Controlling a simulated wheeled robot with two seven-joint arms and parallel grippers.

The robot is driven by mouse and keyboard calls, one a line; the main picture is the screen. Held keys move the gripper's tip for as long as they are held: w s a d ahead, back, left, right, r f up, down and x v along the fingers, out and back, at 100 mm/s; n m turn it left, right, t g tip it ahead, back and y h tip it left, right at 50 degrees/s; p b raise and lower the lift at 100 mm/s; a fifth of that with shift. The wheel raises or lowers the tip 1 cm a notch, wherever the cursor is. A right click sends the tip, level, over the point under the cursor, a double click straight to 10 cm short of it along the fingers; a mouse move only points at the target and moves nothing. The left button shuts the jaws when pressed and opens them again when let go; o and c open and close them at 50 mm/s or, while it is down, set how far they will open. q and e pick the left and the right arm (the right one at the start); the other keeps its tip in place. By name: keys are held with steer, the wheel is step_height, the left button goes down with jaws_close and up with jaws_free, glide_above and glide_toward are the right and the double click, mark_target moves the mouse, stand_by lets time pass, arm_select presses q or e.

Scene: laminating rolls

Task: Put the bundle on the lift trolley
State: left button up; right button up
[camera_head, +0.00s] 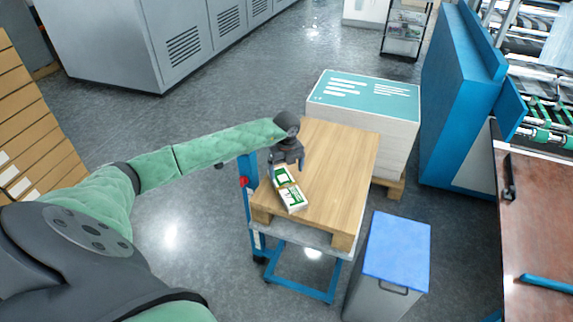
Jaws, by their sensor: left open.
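The bundle (292,199), a white and green block with a brown band around its middle, lies on the wooden top of the lift trolley (332,180). The trolley has a blue frame and stands near the middle of the view. My left gripper (286,165) points down over the far end of the bundle and is open. The picture is too small to tell whether its fingers touch the bundle. My right gripper is not in view.
A pallet stack with a teal top (364,94) stands behind the trolley. A grey bin with a blue lid (397,247) is at its front right. Blue machinery (455,110) and a brown table (537,220) are on the right.

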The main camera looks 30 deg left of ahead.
arm_select(q)
step_height(320, 180, up, 4)
steer(key=shift+r+b, duration=0.1)
steer(key=shift+b, duration=0.3)
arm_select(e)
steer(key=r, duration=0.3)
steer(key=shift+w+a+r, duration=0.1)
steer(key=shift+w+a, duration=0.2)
